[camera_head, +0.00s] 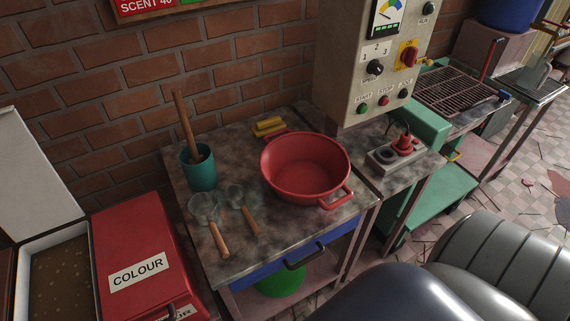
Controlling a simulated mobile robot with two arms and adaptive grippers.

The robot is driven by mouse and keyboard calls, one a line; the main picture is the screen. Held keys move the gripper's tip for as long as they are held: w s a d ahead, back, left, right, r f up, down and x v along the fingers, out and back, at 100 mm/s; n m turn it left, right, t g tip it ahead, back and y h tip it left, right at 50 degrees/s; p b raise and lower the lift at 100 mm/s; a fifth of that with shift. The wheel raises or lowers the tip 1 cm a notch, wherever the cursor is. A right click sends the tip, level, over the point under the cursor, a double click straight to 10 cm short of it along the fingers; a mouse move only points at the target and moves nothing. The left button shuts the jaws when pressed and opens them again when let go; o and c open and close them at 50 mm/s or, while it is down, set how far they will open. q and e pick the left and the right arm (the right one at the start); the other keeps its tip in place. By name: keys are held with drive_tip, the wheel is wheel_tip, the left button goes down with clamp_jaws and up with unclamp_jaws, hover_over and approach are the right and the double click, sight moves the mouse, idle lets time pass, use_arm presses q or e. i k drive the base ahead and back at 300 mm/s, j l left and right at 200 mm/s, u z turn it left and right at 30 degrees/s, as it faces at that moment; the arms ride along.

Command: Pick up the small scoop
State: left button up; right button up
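Two scoops with clear or metallic bowls and wooden handles lie side by side on the stained worktop (265,242), handles toward its front edge. The right scoop (250,220) looks slightly smaller and lies a little farther back. The left scoop (219,239) looks slightly larger. They appear close together but apart. Neither of my grippers is in the camera_head view.
A teal pot (200,173) holding a wooden stick stands behind the scoops. A red basin (305,168) sits to their right, with yellow bars (268,127) behind it. A red box (140,245) labelled COLOUR stands left. A control cabinet (350,70) rises at the back.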

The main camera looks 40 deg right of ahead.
sight(235, 194)
drive_tip(key=z, duration=0.7)
